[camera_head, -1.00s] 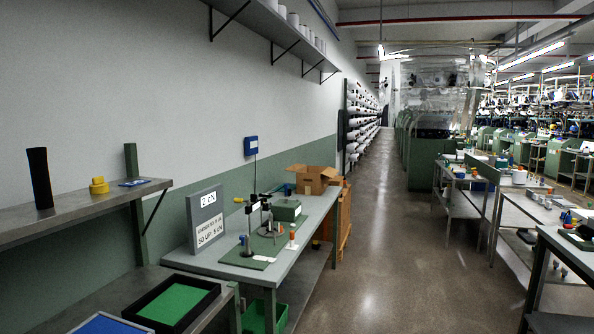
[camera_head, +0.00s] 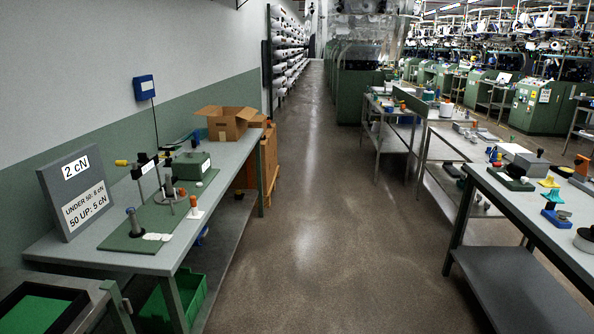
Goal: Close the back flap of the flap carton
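The flap carton (camera_head: 226,127) is a brown cardboard box at the far end of the left bench. Its flaps stand open, one sticking out to the left and others at the top. Which of them is the back flap I cannot tell from here. The carton is well ahead of me. Neither of my grippers is in the head view.
The left bench (camera_head: 85,246) bears a grey sign (camera_head: 80,191), a green mat (camera_head: 128,240) with an instrument and a green box (camera_head: 192,165). A green crate (camera_head: 172,302) sits below. A clear aisle (camera_head: 305,230) runs ahead. A table (camera_head: 520,215) stands on the right.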

